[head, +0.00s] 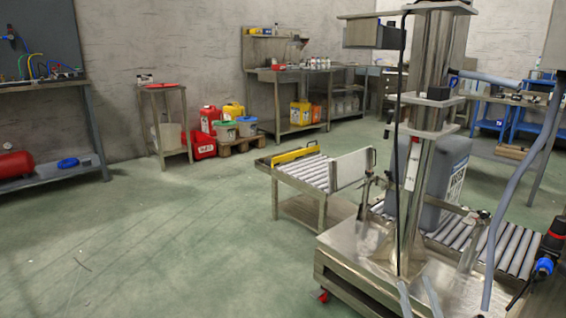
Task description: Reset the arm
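My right gripper (411,282) comes in at the bottom edge, right of centre. Only its two pale grey fingers show; they stand apart with nothing seen between them. They appear in front of the steel base of the filling machine (372,262), and I cannot tell whether they touch it. My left gripper is not in view. A grey jerrycan (444,182) with a white label stands upright behind the machine's column (425,105), which partly hides it.
A roller conveyor (310,172) stands behind the machine; more rollers (512,252) run at right. A grey hose (510,190) hangs at right. A workbench (40,180) stands at left, and canisters (203,145) stand by the wall. The floor at left and front is clear.

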